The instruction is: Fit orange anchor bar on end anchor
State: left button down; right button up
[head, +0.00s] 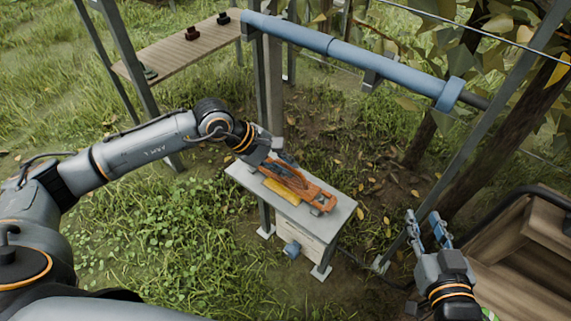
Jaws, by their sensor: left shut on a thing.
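The orange anchor bar (311,193) lies along the top of a small grey metal table, above a yellow piece (283,192). My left gripper (284,168) is at the bar's far left end and is shut on it. Its fingertips are partly hidden against the bar. My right gripper (427,228) is open and empty, to the right of the table, with its two fingers pointing up and apart. I cannot tell which part in view is the end anchor.
The grey table (335,216) stands on grass. A wooden shelf (168,52) with small dark parts is at the back left. A blue tube (345,51) slants overhead, near grey posts. A wooden crate (490,247) is at the lower right.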

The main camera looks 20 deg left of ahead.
pick_arm(q)
jog(key=shift+f+b, duration=0.35)
jog(key=shift+f, duration=0.1)
pick_arm(e)
jog(key=shift+w+a+r+t+y, duration=0.15)
jog(key=shift+r+t, duration=0.2)
jog(key=shift+r, duration=0.2)
jog(key=shift+w+a+r+t+y, duration=0.1)
jog(key=shift+w+r+t, duration=0.1)
jog(key=shift+r+t, duration=0.25)
jog(key=shift+w+a+r+t+y, duration=0.15)
jog(key=shift+r+t, duration=0.15)
jog(key=shift+r, duration=0.3)
dwell(0.8)
pick_arm(q)
jog(key=shift+f+b, duration=0.45)
pick_arm(e)
jog(key=shift+a+r+t+y, duration=0.2)
jog(key=shift+r+t, duration=0.35)
jog(key=shift+r, duration=0.35)
jog(key=shift+a+r+t+y, duration=0.1)
jog(key=shift+r+t+y, duration=0.1)
jog(key=shift+r+t, duration=0.55)
dwell(1.0)
